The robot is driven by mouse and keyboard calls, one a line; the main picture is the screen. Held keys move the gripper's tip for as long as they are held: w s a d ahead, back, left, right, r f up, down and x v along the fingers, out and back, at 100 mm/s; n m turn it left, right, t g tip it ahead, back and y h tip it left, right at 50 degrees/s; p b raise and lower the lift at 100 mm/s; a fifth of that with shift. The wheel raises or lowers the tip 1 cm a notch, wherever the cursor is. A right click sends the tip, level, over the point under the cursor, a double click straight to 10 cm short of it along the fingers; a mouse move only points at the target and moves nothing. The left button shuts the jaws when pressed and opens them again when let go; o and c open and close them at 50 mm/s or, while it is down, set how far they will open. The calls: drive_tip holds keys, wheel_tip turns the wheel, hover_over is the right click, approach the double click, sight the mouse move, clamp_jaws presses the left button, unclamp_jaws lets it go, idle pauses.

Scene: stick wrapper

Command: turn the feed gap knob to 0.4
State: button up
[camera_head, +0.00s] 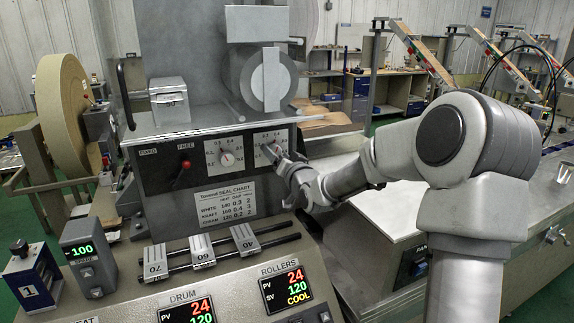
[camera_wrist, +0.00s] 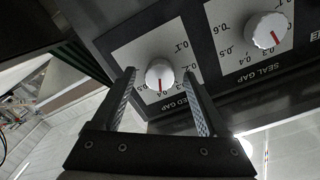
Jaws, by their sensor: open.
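The feed gap knob (camera_wrist: 160,74) is a round white dial with a red mark on a white scale plate. In the wrist view its mark points down, toward the "FEED GAP" label; the exact number there is too small to read surely. My gripper (camera_wrist: 158,98) is open, with one finger on each side of the knob; I cannot tell whether either touches it. In the head view my gripper (camera_head: 279,160) is at the right part of the dark control panel (camera_head: 152,185) and covers most of this knob.
The similar seal gap knob (camera_head: 227,159) is just left of my gripper; it also shows in the wrist view (camera_wrist: 267,31). A red-tipped lever (camera_head: 184,168) is further left. A seal chart (camera_head: 226,202) is below. A metal-topped table (camera_head: 372,235) stands below my arm.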

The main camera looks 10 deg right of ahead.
drive_tip(key=s+d+b, duration=0.1)
drive_tip(key=s+d, duration=0.2)
drive_tip(key=s, duration=1.3)
drive_tip(key=shift+s+r, duration=0.15)
drive_tip(key=shift+s, duration=0.25)
